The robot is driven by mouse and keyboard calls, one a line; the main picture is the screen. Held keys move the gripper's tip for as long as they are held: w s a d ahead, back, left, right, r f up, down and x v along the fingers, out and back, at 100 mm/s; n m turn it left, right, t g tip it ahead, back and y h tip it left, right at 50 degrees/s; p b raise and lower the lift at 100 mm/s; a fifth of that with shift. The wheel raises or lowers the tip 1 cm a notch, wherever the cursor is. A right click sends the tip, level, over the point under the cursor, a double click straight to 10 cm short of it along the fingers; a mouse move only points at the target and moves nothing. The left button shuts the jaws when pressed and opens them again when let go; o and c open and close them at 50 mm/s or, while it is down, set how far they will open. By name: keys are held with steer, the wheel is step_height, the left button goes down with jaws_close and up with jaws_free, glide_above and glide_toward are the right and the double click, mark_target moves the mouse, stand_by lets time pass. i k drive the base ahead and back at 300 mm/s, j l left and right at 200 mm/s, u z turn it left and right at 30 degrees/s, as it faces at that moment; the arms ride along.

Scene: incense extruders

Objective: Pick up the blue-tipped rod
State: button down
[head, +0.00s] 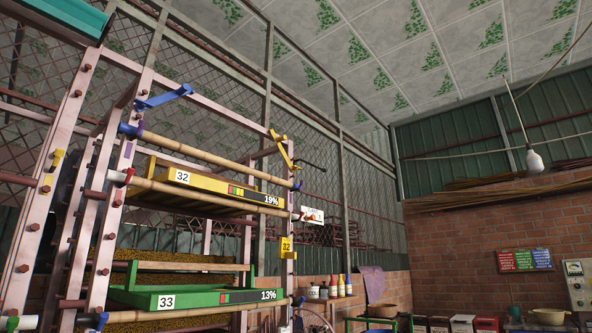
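A long bamboo rod (205,155) with blue ends lies across the upper part of a pink-framed rack on the left. Its left blue tip (129,131) is at the rack's front post, and its right tip (297,186) is by the far post. A second bamboo rod (160,187) runs just below it, with whitish and red ends. A lower rod (200,312) under the green tray also has blue-looking ends. I cannot tell from this view alone which blue-ended rod is meant. My gripper is not in view.
The rack holds a yellow tray (210,192) marked 32 and a green tray (205,298) marked 33. Blue (163,97) and yellow (281,149) brackets and several pegs stick out of its posts.

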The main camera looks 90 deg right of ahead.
mark_target(124, 128)
steer(key=z, duration=0.5)
steer(key=l+z, duration=0.1)
steer(key=z, duration=0.4)
steer(key=i+z, duration=0.1)
steer(key=z, duration=0.9)
steer(key=i+z, duration=0.1)
steer(key=z, duration=0.9)
steer(key=i+l+u, duration=0.1)
steer(key=u, duration=0.6)
steer(key=l+u, duration=0.7)
steer(key=l, duration=0.15)
steer(key=l+u, duration=0.35)
